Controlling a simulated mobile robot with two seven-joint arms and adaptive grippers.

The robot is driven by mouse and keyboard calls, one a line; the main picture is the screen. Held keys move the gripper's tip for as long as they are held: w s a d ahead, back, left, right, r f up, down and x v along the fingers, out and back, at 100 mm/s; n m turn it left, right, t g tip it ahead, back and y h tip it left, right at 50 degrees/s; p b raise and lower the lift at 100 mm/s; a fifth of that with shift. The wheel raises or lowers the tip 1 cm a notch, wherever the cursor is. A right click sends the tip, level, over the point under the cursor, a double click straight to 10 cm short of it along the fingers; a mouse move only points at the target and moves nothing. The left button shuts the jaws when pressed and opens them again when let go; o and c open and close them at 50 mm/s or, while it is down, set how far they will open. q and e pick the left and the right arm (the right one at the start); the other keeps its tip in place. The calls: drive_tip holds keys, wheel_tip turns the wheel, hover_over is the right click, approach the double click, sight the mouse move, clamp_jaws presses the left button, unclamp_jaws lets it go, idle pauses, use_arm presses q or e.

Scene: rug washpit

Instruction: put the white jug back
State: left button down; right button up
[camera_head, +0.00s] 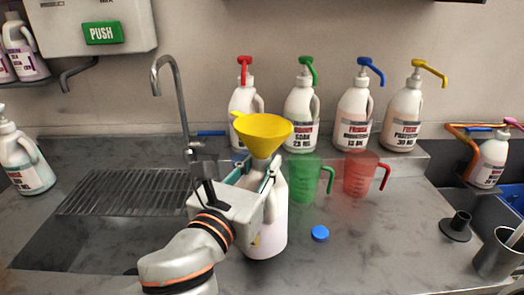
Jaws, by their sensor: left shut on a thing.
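A white jug (269,228) stands on the grey counter near the middle, apparently upright. A yellow funnel (263,132) sits in its top and hides the mouth. My left gripper (262,182) comes from the front left and is shut on the jug at its upper part, around the handle area. The gripper body covers much of the jug's left side. The jug's label is mostly hidden. A blue cap (320,233) lies on the counter to the right of the jug. My right gripper is not in view.
A green measuring cup (302,181) and a red one (359,176) stand close behind right. Several white pump bottles (352,118) line the back ledge. A sink tap (181,95) and drain rack (125,192) are left. A black stand (457,226) and metal cup (497,258) are right.

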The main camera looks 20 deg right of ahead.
use_arm(q)
drive_tip(key=shift+f+b, duration=0.5)
drive_tip(key=shift+f, duration=1.55)
drive_tip(key=c, duration=2.1)
unclamp_jaws()
drive_tip(key=shift+f, duration=0.25)
drive_tip(key=shift+c, duration=0.2)
drive_tip(key=o, duration=0.4)
drive_tip(key=shift+s+a+r, duration=0.1)
drive_tip(key=shift+s+r, duration=0.05)
drive_tip(key=shift+s, duration=0.05)
drive_tip(key=v, duration=1.1)
drive_tip(key=shift+s+a+p, duration=0.25)
drive_tip(key=shift+p, duration=0.05)
